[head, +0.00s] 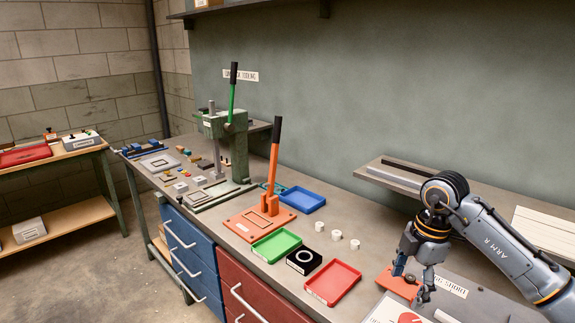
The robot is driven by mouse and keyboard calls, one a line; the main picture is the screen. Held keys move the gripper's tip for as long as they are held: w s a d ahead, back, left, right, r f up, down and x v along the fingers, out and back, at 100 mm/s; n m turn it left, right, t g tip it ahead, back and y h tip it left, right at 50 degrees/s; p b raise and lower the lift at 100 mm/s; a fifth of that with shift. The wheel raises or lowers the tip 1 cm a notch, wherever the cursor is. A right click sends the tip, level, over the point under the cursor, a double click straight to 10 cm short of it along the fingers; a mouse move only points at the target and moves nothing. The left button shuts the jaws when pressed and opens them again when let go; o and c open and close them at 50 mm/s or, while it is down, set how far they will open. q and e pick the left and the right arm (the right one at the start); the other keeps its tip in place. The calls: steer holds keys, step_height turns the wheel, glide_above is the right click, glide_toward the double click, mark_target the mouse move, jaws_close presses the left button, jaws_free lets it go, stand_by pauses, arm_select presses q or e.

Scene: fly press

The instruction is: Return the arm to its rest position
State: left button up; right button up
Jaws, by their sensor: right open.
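My right arm comes in from the right edge, with "ARM R" written on it. My right gripper (411,283) points down over the right part of the bench, with its fingers apart. An orange piece (397,284) lies on the bench under and beside its fingers. I cannot tell whether they touch it. The press with an orange base (248,226) and an upright orange lever (273,165) with a black grip stands at the middle of the bench. A green press (230,140) with a raised green lever stands farther back. My left gripper is not in view.
A raised shelf (405,183) runs along the wall behind my arm.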

steer(key=s+a+f+n+y, duration=0.2)
steer(key=a+n+y, duration=0.45)
steer(key=a, duration=1.15)
steer(key=s+a+r+m+t+y, duration=0.2)
steer(key=a+r+t+y, duration=0.3)
steer(key=a+r+y, duration=0.6)
steer(key=w+d+m+t+h, duration=0.5)
steer(key=d+m+t+h, duration=0.55)
steer(key=m+t, duration=0.5)
steer(key=s+d+f+m+g+h, duration=0.25)
steer(key=d+f+m+h, duration=0.2)
steer(key=f, duration=0.25)
steer(key=s+d+f+m+g+h, duration=0.25)
steer(key=d+f+h, duration=0.2)
steer(key=f, duration=0.25)
steer(key=s+f+n+g+y, duration=0.1)
steer(key=s+f+g, duration=0.6)
steer(key=s, duration=0.4)
steer(key=s+f+g, duration=0.5)
steer(key=s+f, duration=0.4)
steer(key=s, duration=0.2)
steer(key=s+f+g, duration=0.2)
steer(key=s+f, duration=0.1)
steer(key=f, duration=2.5)
steer(key=s+d+f, duration=0.3)
steer(key=s+f, duration=1.1)
steer(key=s, duration=0.2)
steer(key=shift+f+g, duration=0.3)
steer(key=shift+g, duration=0.15)
